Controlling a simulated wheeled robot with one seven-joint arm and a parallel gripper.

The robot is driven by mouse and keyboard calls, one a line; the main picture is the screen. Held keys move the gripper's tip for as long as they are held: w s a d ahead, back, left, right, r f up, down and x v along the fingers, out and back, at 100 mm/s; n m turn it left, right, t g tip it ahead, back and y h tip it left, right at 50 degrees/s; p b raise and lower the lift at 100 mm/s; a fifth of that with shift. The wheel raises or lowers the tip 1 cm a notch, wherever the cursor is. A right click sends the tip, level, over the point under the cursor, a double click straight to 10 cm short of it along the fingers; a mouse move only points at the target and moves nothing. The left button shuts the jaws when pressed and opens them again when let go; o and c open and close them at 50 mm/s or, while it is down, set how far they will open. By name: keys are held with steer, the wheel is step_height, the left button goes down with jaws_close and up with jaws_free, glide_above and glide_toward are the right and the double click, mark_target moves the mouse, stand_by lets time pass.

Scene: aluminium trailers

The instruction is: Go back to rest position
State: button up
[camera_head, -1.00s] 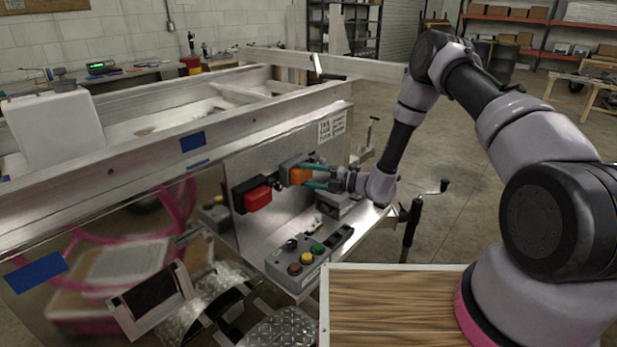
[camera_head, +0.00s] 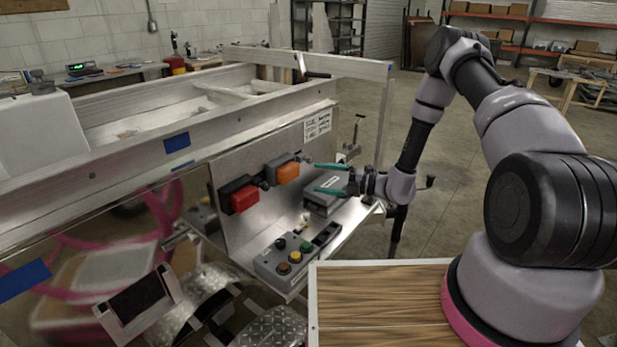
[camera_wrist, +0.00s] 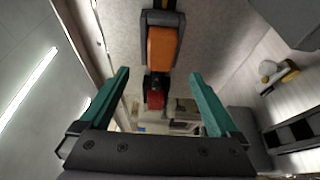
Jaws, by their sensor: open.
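My gripper (camera_head: 329,178) has teal fingers, spread apart with nothing between them. It is in front of the upright metal panel (camera_head: 232,160), to the right of the orange block (camera_head: 286,172) in its grey holder, and apart from it. The gripper fingers also show in the wrist view (camera_wrist: 160,95), with the orange block (camera_wrist: 161,50) beyond their tips. My arm reaches in from the right over the wood-topped surface.
A red block (camera_head: 244,198) is on the panel left of the orange one. Below are a grey button box (camera_head: 272,265) and a grey case (camera_head: 325,203) under the gripper. Aluminium trailer rails (camera_head: 120,150) run behind. Open floor (camera_head: 450,190) lies to the right.

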steer(key=shift+s+d, duration=0.15)
steer(key=shift+d, duration=0.45)
steer(key=shift+r, duration=0.1)
steer(key=s+d+r+n+g+h, duration=0.25)
steer(key=s+r+n, duration=0.25)
steer(key=r+n, duration=0.55)
steer(key=s+d+r+n+g+h, duration=0.1)
steer(key=s+r+n+g+h, duration=0.3)
steer(key=r+n, duration=0.65)
steer(key=s+d+r+n+t+h, duration=0.4)
steer(key=s+d+r+n, duration=0.3)
steer(key=r, duration=0.3)
steer(key=s+d+r+n+t+h, duration=0.5)
steer(key=s+d+r+n, duration=0.2)
steer(key=s+r, duration=0.3)
steer(key=shift+s+d, duration=0.2)
steer(key=shift+d, duration=0.5)
